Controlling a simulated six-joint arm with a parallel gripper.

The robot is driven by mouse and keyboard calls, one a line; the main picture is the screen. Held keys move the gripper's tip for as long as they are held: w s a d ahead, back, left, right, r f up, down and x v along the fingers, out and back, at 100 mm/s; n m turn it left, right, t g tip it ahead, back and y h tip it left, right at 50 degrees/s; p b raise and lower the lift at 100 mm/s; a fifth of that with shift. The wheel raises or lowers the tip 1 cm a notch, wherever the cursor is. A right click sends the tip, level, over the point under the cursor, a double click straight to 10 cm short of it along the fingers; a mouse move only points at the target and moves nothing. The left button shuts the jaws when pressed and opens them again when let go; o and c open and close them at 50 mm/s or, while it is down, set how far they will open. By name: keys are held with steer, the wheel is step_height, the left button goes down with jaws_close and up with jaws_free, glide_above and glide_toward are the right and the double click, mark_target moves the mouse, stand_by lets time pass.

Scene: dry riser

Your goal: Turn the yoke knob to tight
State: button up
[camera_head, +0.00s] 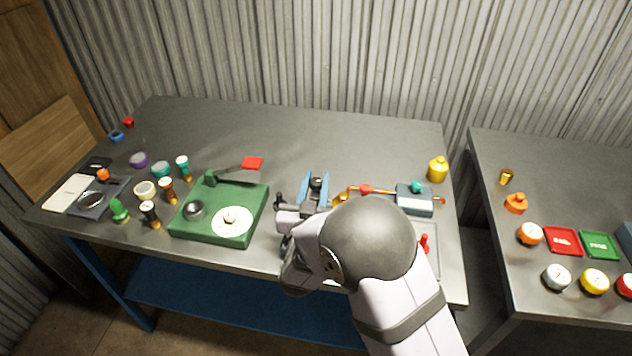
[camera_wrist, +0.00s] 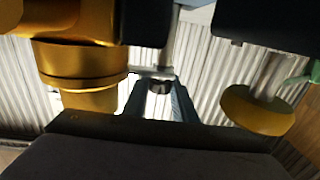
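The blue yoke (camera_head: 305,189) stands near the middle of the front table, with a dark knob (camera_head: 317,183) between its two arms. In the wrist view the blue yoke (camera_wrist: 181,104) shows at the centre, with a small dark part (camera_wrist: 160,87) and a pale upright rod. I see no grip on the knob.
A green base (camera_head: 207,236) with a white dial stands left of my gripper. A pipe rig with a grey-blue block (camera_head: 414,201) stands right. A yellow bottle (camera_head: 437,169) is behind it. A large brass part (camera_wrist: 80,62) and a gold disc (camera_wrist: 258,110) fill the wrist view's sides. The table's back middle is clear.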

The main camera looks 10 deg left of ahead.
steer(key=shift+a+h, duration=0.1)
steer(key=shift+h, duration=0.2)
steer(key=shift+m+h, duration=1.5)
steer(key=shift+h, duration=0.6)
steer(key=o, duration=0.8)
steer(key=shift+c, duration=0.2)
steer(key=shift+s, duration=0.15)
